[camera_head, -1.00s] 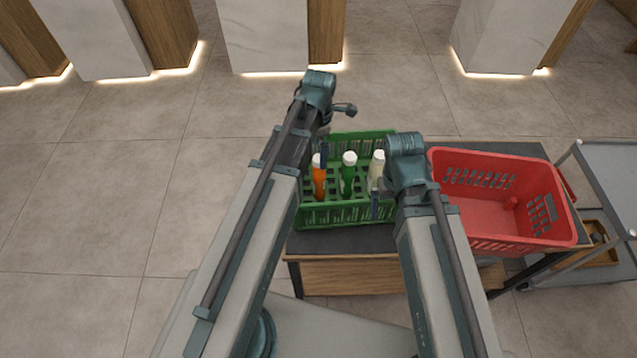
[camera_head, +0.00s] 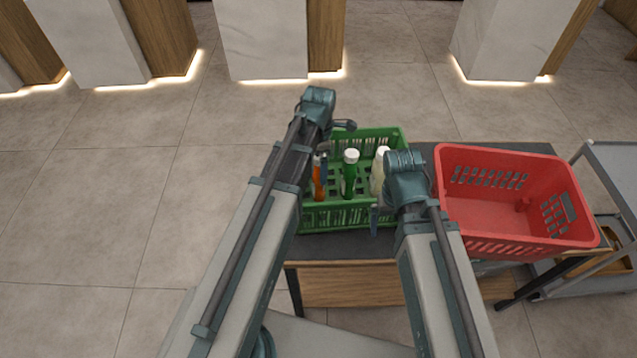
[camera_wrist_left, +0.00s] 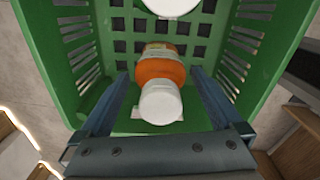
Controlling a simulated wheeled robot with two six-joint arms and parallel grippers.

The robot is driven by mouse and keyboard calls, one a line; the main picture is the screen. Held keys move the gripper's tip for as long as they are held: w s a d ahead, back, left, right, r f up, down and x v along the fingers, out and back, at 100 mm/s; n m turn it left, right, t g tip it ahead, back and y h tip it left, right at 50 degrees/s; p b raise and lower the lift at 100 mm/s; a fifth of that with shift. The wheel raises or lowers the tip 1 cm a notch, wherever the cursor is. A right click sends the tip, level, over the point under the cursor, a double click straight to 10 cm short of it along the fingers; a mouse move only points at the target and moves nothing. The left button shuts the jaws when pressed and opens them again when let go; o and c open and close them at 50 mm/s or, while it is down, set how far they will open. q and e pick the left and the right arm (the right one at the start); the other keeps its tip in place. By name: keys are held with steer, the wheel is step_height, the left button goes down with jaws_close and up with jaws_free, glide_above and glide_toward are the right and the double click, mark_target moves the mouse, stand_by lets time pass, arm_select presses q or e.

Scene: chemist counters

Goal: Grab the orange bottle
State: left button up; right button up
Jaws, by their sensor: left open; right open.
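The orange bottle (camera_head: 318,185) with a white cap stands in the green crate (camera_head: 345,216), at its left side in the head view. In the left wrist view the orange bottle (camera_wrist_left: 160,71) lies between the two spread fingers of my left gripper (camera_wrist_left: 162,82), with a gap on both sides. In the head view my left gripper (camera_head: 323,165) is open over the crate's left part and partly covers the bottle. My right gripper (camera_head: 376,217) is at the crate's right front; its fingers are mostly hidden by its wrist.
A green bottle (camera_head: 350,178) and a whitish bottle (camera_head: 379,175) stand to the right in the same crate. A red basket (camera_head: 490,214) sits on the same dark-topped table (camera_head: 340,246), to the right. A grey cart (camera_head: 612,165) stands beyond it.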

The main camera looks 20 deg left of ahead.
arm_select(q)
steer(key=shift+f, duration=0.15)
jaws_close()
stand_by(0.4)
